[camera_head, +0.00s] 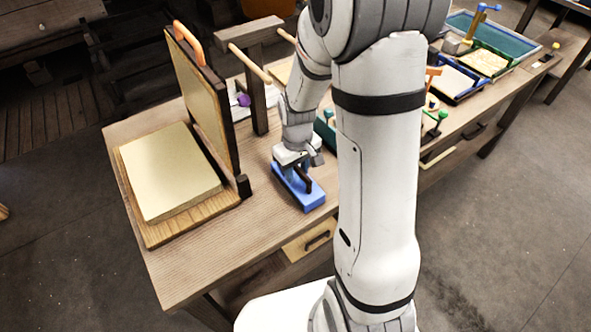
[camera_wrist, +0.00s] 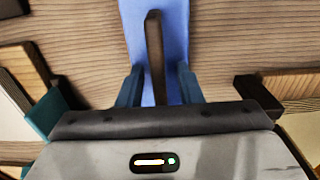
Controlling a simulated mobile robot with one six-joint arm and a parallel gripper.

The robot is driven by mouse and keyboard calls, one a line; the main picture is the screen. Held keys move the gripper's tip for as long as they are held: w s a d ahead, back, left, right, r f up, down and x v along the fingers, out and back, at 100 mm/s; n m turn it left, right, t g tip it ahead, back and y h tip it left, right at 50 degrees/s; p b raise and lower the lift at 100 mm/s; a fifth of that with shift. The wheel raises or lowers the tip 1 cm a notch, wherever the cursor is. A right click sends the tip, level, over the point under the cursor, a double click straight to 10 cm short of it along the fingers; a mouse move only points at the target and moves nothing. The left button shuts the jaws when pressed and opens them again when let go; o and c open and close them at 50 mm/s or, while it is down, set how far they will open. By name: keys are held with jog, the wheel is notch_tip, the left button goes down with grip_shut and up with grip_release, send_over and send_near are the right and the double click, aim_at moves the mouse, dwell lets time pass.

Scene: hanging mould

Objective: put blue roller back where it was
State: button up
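A blue block (camera_head: 311,199) with a dark brown handle (camera_head: 303,180) lies on the wooden table. My gripper (camera_head: 298,170) is just over it, pointing down. In the wrist view the brown handle (camera_wrist: 155,55) stands between my two fingers (camera_wrist: 160,85), with a gap on each side, so the gripper is open. The blue block (camera_wrist: 177,35) shows beneath. A blue tool with a crossbar (camera_head: 481,19) stands at the far right end of the tables; it may be the blue roller, but it is too small to tell.
A wooden press (camera_head: 135,213) with a raised lid (camera_head: 205,100) stands left of the gripper. A wooden rack (camera_head: 258,85) stands behind. Green and orange-handled tools (camera_head: 434,122) and trays (camera_head: 457,80) are right, partly behind my arm. The table's front edge is close.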

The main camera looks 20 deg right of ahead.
jog(key=shift+r, duration=0.1)
jog(key=shift+r+p, duration=0.35)
jog(key=shift+p, duration=0.05)
notch_tip(320, 180, up, 12)
jog(key=s+r+m+t, duration=0.1)
jog(key=s+r, duration=0.2)
jog(key=s, duration=0.4)
jog(key=s+r+m+t, duration=0.1)
jog(key=s+r+m, duration=0.1)
jog(key=s, duration=0.5)
jog(key=shift+a+r+m+t, duration=0.2)
jog(key=shift+r+m+t, duration=0.1)
jog(key=shift+r, duration=0.3)
